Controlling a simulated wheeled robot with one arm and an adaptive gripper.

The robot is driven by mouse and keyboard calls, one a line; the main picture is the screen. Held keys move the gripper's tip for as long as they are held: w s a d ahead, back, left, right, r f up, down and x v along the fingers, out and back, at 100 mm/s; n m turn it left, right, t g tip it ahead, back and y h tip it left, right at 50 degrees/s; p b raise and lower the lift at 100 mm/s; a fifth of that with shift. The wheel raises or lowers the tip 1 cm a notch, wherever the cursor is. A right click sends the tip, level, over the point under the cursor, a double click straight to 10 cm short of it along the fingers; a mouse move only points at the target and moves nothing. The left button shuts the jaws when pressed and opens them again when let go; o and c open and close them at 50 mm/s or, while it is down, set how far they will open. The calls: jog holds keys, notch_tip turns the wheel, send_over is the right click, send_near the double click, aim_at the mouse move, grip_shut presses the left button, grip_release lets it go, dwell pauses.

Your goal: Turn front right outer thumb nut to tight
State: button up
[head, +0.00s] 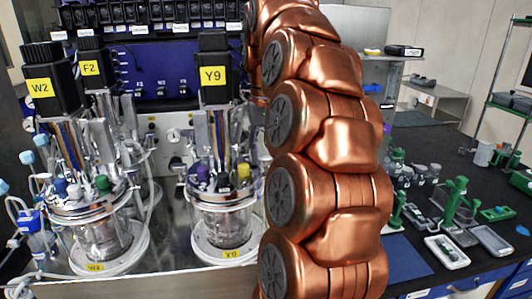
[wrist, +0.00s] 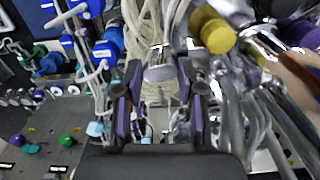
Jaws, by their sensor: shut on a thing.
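My gripper (wrist: 163,84) shows in the wrist view with its two dark, purple-edged fingers on either side of a short silver cylinder. This cylinder looks like a thumb nut (wrist: 160,66), and the fingers are shut on it. I cannot tell from the picture how tight it is. In the head view my copper arm hides the gripper and the nut. The bioreactor labelled Y9 (head: 226,222) stands just left of my arm, its metal head plate carrying purple and yellow caps. A yellow cap (wrist: 218,36) shows close to the right finger in the wrist view.
The bioreactor labelled W2 (head: 100,235) stands to the left with tubes and blue-capped fittings. Pale tubing (wrist: 150,22) and metal pipes crowd around the fingers in the wrist view. A dark bench (head: 420,215) with green tools and white trays lies to the right.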

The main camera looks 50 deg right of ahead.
jog(key=o, duration=1.1)
jog(key=shift+o, duration=0.2)
jog(key=shift+r+n+p, duration=0.1)
jog(key=shift+n+p, duration=0.3)
jog(key=shift+n, duration=0.7)
jog(key=n+p, duration=0.2)
jog(key=p, duration=0.1)
jog(key=shift+r, duration=0.2)
jog(key=n+p, duration=0.2)
jog(key=p, duration=0.1)
jog(key=shift+f+n, duration=0.15)
jog(key=shift+n, duration=0.25)
jog(key=shift+f+n, duration=0.1)
jog(key=shift+n, duration=0.2)
